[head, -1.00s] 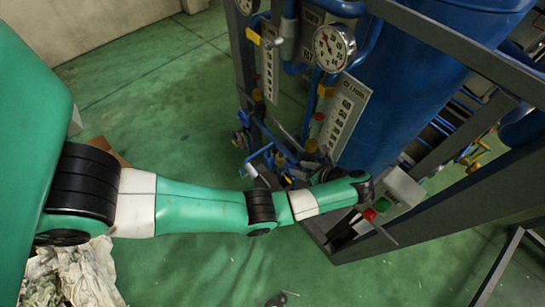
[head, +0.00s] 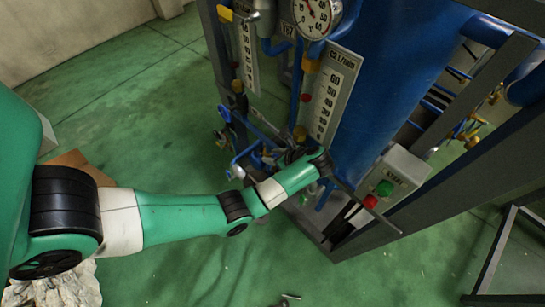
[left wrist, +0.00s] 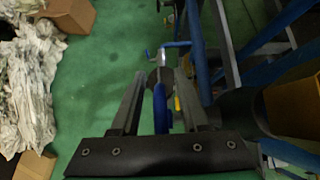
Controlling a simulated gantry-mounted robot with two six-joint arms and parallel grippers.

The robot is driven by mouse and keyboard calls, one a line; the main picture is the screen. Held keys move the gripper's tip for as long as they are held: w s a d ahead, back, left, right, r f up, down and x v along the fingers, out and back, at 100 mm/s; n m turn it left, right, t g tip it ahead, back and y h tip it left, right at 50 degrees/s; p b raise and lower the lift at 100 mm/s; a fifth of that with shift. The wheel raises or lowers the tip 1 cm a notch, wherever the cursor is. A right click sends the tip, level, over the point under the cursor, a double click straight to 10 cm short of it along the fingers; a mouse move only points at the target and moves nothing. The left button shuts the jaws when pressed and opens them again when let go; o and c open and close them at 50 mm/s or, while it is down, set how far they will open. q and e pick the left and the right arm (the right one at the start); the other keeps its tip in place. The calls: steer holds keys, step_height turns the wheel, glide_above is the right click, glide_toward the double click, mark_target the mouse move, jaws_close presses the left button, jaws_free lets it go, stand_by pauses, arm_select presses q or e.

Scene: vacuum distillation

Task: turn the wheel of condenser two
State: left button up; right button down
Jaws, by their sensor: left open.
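My left gripper (head: 285,156) is at the lower pipework of the blue rig, below the flow scale (head: 333,95) marked C2 L/min. In the left wrist view its two dark fingers (left wrist: 160,100) stand apart, and the gripper is open. A narrow blue part (left wrist: 160,107) shows between the fingers, looking like a wheel seen edge-on, with a round grey piece behind it. I cannot tell whether the fingers touch it. In the head view the dark fittings and my wrist hide this spot. My right gripper is not in view.
A grey box (head: 385,185) with green and red buttons sits right of my wrist, beside a blue tank (head: 395,90). A dial gauge (head: 317,14) is above. Dark frame beams (head: 450,180) stand at the right. Green floor (head: 190,255) is open in front.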

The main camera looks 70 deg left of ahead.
arm_select(q)
jaws_close()
stand_by(1.9)
jaws_free()
steer(key=shift+w+d+r, duration=0.15)
steer(key=shift+d+r, duration=0.05)
steer(key=shift+r, duration=0.05)
steer(key=p+v, duration=0.7)
steer(key=v, duration=0.3)
steer(key=shift+r, duration=0.3)
steer(key=shift+w+d+p, duration=0.1)
steer(key=shift+d+p, duration=0.2)
steer(key=shift+d, duration=0.05)
